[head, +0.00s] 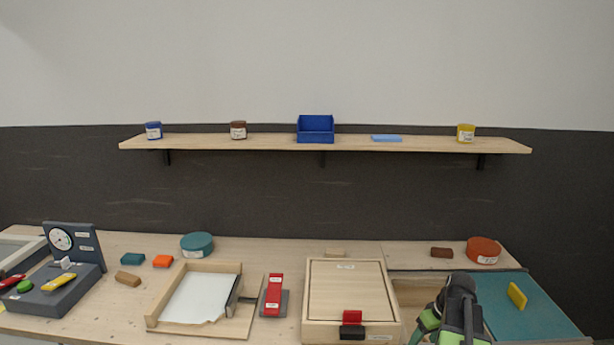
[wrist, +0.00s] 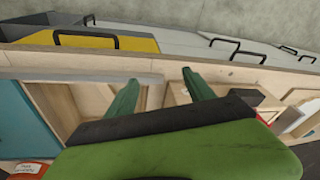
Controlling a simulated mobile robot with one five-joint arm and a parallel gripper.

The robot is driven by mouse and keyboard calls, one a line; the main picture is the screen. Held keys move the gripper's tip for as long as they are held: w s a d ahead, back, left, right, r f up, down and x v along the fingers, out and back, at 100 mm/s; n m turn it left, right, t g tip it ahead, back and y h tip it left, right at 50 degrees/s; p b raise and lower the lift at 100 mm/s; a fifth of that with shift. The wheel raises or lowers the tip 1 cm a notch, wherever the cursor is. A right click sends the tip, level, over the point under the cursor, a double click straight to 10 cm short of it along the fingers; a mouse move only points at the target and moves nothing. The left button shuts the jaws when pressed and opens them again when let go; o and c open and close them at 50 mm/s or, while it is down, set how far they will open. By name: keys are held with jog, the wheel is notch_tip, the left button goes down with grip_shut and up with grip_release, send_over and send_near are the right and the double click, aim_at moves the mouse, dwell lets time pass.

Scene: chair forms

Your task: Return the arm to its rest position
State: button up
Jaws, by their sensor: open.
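My gripper (wrist: 157,92) shows in the wrist view with its two green fingers spread apart and nothing between them. Past the fingers lie a wooden bench edge and pale wooden compartments. In the head view my arm, black and green, rises at the lower right, in front of the open wooden compartment (head: 408,293) and the left part of the teal mat (head: 540,312). The fingertips are not clear in the head view.
A lidded wooden box (head: 346,282) with a red catch stands left of my arm. A yellow block (head: 517,296) lies on the mat at right. An orange-red round tin (head: 483,250) and a brown block (head: 442,253) sit behind. The wall shelf (head: 280,143) holds jars and a blue bin (head: 315,129).

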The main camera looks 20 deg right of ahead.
jog(key=w+a+f+g+b, duration=0.1)
jog(key=a+f+b, duration=0.2)
jog(key=a, duration=1.5)
jog(key=w+a+f+g+h+b, duration=0.1)
jog(key=a+f+b, duration=0.2)
jog(key=a, duration=1.5)
notch_tip(320, 180, down, 2)
jog(key=shift+w+m, duration=0.15)
jog(key=shift+m, duration=0.15)
